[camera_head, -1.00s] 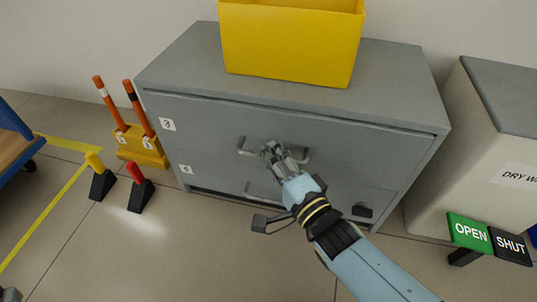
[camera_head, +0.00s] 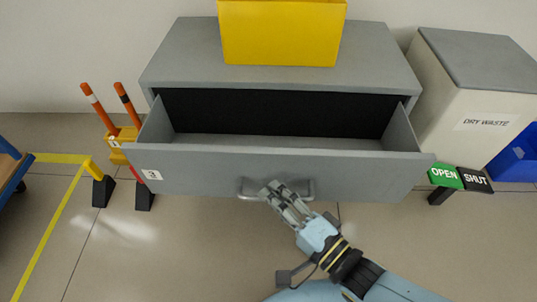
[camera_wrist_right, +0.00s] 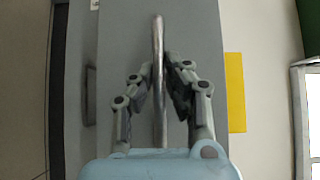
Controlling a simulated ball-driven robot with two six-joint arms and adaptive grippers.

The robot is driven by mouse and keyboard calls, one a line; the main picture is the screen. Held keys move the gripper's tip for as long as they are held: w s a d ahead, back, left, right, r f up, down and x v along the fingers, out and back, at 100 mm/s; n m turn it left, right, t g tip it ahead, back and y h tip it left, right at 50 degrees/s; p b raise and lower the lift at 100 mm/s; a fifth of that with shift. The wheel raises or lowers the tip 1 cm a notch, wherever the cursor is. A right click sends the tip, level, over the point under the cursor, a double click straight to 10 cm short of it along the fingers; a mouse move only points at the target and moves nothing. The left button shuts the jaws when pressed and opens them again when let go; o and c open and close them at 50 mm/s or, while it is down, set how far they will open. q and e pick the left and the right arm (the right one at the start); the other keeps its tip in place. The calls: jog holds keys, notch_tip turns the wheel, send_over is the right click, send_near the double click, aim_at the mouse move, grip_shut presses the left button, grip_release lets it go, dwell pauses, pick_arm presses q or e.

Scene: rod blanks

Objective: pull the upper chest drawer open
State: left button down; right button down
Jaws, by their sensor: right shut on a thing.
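The grey chest (camera_head: 370,45) stands against the wall. Its upper drawer (camera_head: 200,178), labelled 3, is pulled well out, and its inside looks empty. The drawer's bar handle (camera_head: 308,190) is on the middle of its front. My right gripper (camera_head: 272,190) is shut on this handle. In the right wrist view the handle (camera_wrist_right: 158,40) runs between the two fingers of the gripper (camera_wrist_right: 160,75). The lower drawer is hidden behind the open one in the head view. My left gripper is not in view.
A yellow bin (camera_head: 282,35) sits on top of the chest. A dry waste box (camera_head: 455,100) and green and black OPEN and SHUT pedals (camera_head: 460,179) stand at the right. Orange posts (camera_head: 98,105) and a wedge (camera_head: 103,190) stand at the left.

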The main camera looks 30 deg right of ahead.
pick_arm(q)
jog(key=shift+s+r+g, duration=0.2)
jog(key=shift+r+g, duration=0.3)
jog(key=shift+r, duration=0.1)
pick_arm(e)
jog(key=shift+s+a+f, duration=0.1)
jog(key=shift+s+a, duration=0.4)
jog(key=shift+s, duration=0.3)
jog(key=shift+s+a, duration=0.5)
jog(key=shift+s, duration=0.25)
jog(key=shift+s+a+f, duration=0.1)
jog(key=shift+s+a, duration=0.4)
jog(key=shift+s, duration=0.3)
jog(key=c, duration=1.4)
grip_release()
jog(key=shift+w+r, duration=0.1)
jog(key=shift+o, duration=0.2)
pick_arm(q)
jog(key=shift+p, duration=0.3)
pick_arm(e)
jog(key=s+d, duration=0.2)
jog(key=s, duration=1)
jog(key=shift+d, duration=0.2)
